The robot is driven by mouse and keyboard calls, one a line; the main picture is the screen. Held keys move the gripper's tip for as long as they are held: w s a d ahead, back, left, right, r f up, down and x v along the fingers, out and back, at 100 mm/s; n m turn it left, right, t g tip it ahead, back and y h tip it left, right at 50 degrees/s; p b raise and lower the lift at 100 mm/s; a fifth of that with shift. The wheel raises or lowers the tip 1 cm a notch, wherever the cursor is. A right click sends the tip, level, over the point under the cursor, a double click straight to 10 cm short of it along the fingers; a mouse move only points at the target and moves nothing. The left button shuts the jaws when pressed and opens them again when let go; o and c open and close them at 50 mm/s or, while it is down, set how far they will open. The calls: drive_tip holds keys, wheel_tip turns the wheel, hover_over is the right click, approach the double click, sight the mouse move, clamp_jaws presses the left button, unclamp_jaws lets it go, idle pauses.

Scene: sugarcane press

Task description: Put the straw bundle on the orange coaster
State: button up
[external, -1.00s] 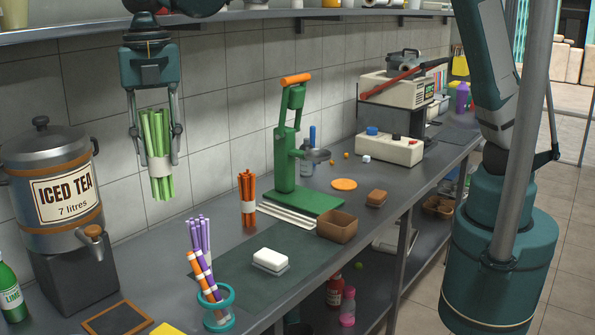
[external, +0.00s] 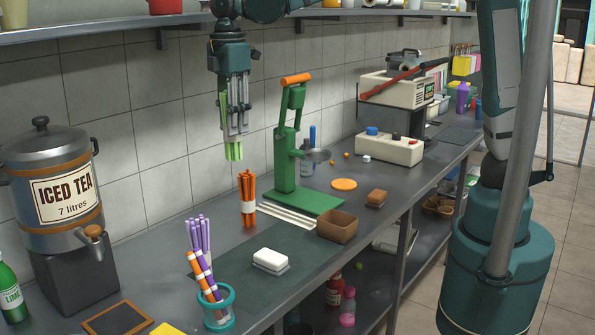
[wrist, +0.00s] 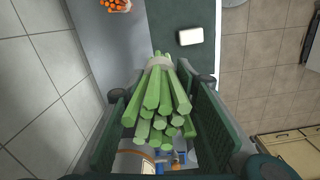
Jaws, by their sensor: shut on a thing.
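My gripper (external: 234,128) is shut on a bundle of green straws (external: 233,151), held upright in the air in front of the tiled wall, well above the counter. In the wrist view the green straws (wrist: 160,104) sit between my fingers, with a pale band around them. The orange coaster (external: 344,184) is a flat round disc on the counter, right of the green press. It is bare and stands apart from my gripper, to its right. The coaster does not clearly show in the wrist view.
The green press (external: 292,150) stands between my gripper and the coaster. An orange straw bundle (external: 247,198) stands below my gripper, with purple straws (external: 199,236) in front. A brown box (external: 337,226) and brown block (external: 376,199) lie near the coaster. A white block (external: 270,259) lies nearer.

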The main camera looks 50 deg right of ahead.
drive_tip(key=w+d+f+m+b, duration=0.2)
drive_tip(key=d+m, duration=0.6)
drive_tip(key=d, duration=1.8)
drive_tip(key=w+d+f+m+b, duration=0.2)
drive_tip(key=d+m, duration=0.6)
drive_tip(key=d, duration=1.8)
drive_tip(key=s+d+r+m+p, duration=0.2)
drive_tip(key=s+d+r, duration=0.1)
drive_tip(key=d, duration=1)
drive_tip(key=s+d+r+m+p, duration=0.1)
drive_tip(key=s+d+r+m, duration=0.15)
drive_tip(key=d, duration=1.05)
drive_tip(key=s+d+r+m+p, duration=0.15)
drive_tip(key=d+r, duration=0.25)
drive_tip(key=d, duration=0.9)
drive_tip(key=w+a+f+n+p, duration=0.2)
drive_tip(key=w+a+f+n, duration=0.15)
drive_tip(key=a+f, duration=0.25)
drive_tip(key=w+a+f+n+p, duration=0.2)
drive_tip(key=a+f+n, duration=0.3)
drive_tip(key=a+f, duration=0.2)
drive_tip(key=a+f+n+p, duration=0.1)
drive_tip(key=a+f+n, duration=0.3)
drive_tip(key=a, duration=0.5)
drive_tip(key=a+f+n+p, duration=0.2)
drive_tip(key=a+f+n, duration=0.3)
drive_tip(key=a+f, duration=0.2)
drive_tip(key=shift+s+a, duration=0.2)
drive_tip(key=shift+a, duration=0.7)
drive_tip(key=shift+n, duration=0.25)
